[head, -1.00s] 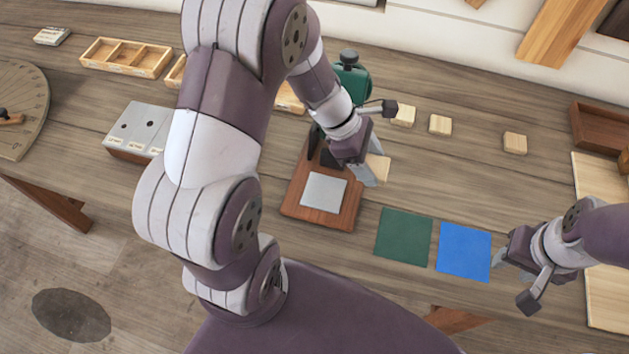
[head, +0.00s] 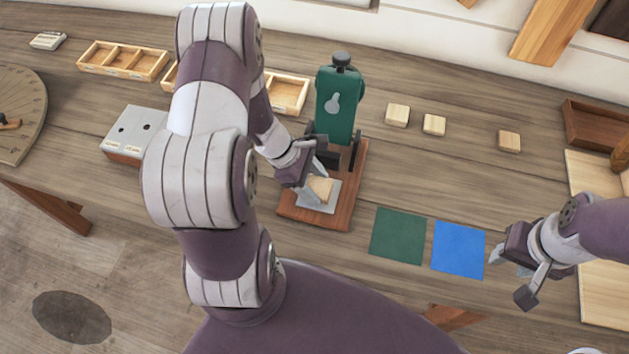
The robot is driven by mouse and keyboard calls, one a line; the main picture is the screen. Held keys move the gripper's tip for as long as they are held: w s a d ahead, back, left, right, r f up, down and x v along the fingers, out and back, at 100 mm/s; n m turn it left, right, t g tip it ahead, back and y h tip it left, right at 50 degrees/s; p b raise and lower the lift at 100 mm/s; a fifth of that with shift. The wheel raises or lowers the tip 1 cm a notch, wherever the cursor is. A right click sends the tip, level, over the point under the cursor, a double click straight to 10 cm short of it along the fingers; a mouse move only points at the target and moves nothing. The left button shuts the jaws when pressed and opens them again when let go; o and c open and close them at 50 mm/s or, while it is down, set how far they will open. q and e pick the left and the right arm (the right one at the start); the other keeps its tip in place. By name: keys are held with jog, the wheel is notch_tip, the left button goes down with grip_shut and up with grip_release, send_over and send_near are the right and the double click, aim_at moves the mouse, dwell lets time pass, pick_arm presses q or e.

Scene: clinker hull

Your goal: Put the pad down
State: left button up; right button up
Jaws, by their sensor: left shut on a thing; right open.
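The pad, a small pale wooden block (head: 322,186), is in my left gripper (head: 316,192). The gripper is shut on it, over the grey metal plate (head: 334,204) on the brown wooden base (head: 342,219) of a green device (head: 336,108). I cannot tell whether the pad touches the plate; the fingers hide part of both. My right gripper (head: 506,262) is open and empty, just right of the blue square (head: 458,249).
A dark green square (head: 398,236) lies beside the blue one. Several similar wooden blocks, one of them here (head: 434,125), sit behind. Shallow wooden trays (head: 125,60) and a grey-topped box (head: 136,131) stand at left. A brown tray (head: 596,127) stands at right.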

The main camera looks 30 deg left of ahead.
pick_arm(q)
jog(key=o, duration=1)
jog(key=shift+d+f, duration=0.1)
jog(key=shift+o, duration=0.2)
jog(key=shift+a+r, duration=0.2)
jog(key=shift+r, duration=0.2)
jog(key=v, duration=1.1)
jog(key=s+d+r+m+y, duration=0.1)
jog(key=d+r+m+y, duration=0.1)
jog(key=m, duration=0.8)
jog(key=s+d+r+m+y, duration=0.2)
jog(key=d+m+y, duration=0.2)
jog(key=d+m, duration=0.3)
jog(key=m, duration=0.3)
jog(key=shift+d+m, duration=0.3)
jog(key=shift+m, duration=0.1)
